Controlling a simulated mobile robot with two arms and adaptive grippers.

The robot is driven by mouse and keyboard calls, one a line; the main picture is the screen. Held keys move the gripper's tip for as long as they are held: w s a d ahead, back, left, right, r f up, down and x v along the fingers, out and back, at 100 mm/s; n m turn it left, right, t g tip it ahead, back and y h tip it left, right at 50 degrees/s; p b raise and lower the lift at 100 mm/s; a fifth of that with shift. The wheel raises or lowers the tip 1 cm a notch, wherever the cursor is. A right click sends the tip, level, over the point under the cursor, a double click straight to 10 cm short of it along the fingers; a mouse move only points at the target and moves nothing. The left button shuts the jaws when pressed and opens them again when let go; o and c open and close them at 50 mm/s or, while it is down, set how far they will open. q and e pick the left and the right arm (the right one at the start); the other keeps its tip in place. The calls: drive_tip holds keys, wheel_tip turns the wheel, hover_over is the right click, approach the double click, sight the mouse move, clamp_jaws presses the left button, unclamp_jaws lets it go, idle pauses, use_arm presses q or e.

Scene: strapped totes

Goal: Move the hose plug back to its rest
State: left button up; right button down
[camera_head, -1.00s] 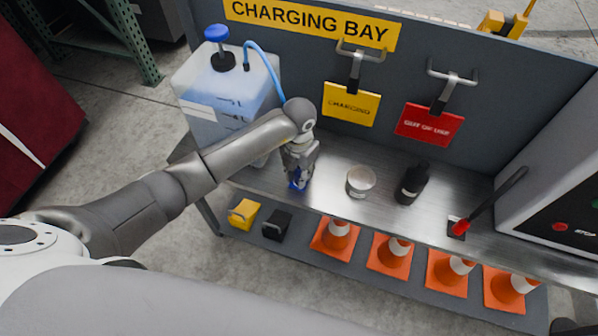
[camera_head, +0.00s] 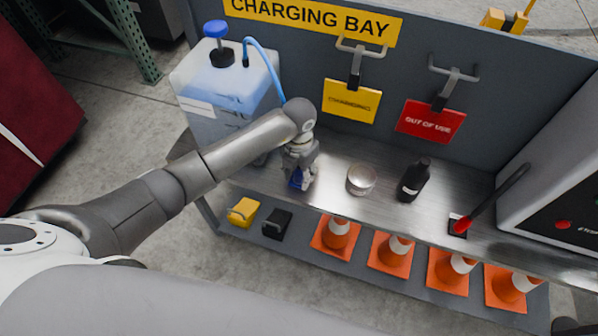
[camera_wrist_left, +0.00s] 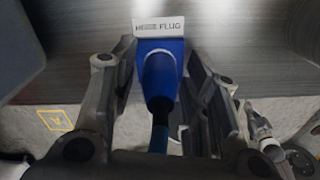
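The hose plug (camera_wrist_left: 160,77) is blue and tapered, and a dark blue hose runs from it toward the camera in the left wrist view. Its wide end is at the shelf, beside a white label (camera_wrist_left: 187,25) with partly readable text ending in "PLUG". In the head view the plug (camera_head: 296,178) shows as a small blue patch low between the fingers. My left gripper (camera_wrist_left: 162,60) has one finger on each side of the plug, and narrow gaps seem to show; in the head view the gripper (camera_head: 301,174) points down at the shelf.
The metal shelf (camera_head: 335,205) also holds a pale cup (camera_head: 361,180), a black bottle (camera_head: 413,181) and a red-tipped black lever (camera_head: 490,203). A translucent tank (camera_head: 222,90) with a blue hose (camera_head: 265,65) stands at the left. Orange cones (camera_head: 337,234) line the lower shelf.

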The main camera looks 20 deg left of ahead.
use_arm(q)
drive_tip(key=shift+r, duration=0.1)
wheel_tip(320, 180, up, 12)
drive_tip(key=shift+f, duration=0.1)
idle(0.6)
idle(0.3)
